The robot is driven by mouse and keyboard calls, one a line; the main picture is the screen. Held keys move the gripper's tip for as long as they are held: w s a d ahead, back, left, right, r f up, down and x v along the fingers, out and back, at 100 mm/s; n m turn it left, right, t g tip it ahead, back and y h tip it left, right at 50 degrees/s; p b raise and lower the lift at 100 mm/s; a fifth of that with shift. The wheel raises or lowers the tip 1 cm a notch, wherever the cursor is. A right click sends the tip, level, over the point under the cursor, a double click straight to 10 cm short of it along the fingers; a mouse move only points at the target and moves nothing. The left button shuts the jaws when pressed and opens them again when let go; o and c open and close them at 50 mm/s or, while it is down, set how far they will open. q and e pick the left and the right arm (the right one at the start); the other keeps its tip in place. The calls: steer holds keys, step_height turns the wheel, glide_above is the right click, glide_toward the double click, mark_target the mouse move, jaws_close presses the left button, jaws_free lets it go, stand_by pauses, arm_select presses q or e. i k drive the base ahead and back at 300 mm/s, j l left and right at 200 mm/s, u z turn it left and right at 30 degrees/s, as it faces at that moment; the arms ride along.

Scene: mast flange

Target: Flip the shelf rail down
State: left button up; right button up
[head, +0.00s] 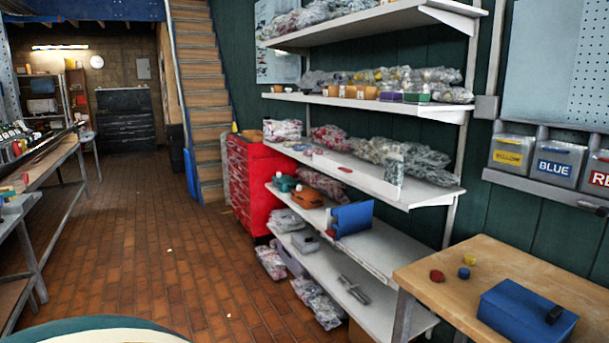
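A white wall shelf unit (425,201) with several boards stands right of centre, loaded with bagged goods. Its boards have pale front edges, such as the one on the upper middle board (440,110). I cannot tell which part is the hinged shelf rail, or whether it is up or down. A grey rail (540,188) runs along the wall below the labelled bins at the right. Neither of my grippers is in view.
A red cabinet (262,180) stands beside the shelves. A long workbench (45,185) lines the left. The brick floor (150,250) between is mostly clear.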

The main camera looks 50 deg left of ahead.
mark_target(390, 190)
steer(key=u, duration=1.35)
steer(key=i+j+z, duration=0.3)
steer(key=i+j, duration=0.25)
steer(key=i, duration=0.15)
steer(key=i+j+z, duration=0.15)
steer(key=i+j, duration=0.15)
steer(key=i+j+z, duration=0.35)
steer(key=i+j, duration=0.2)
steer(key=j, duration=0.3)
steer(key=i+j+z, duration=0.15)
steer(key=j, duration=0.25)
steer(key=i+j+z, duration=0.15)
steer(key=i+j, duration=0.2)
steer(key=j, duration=0.15)
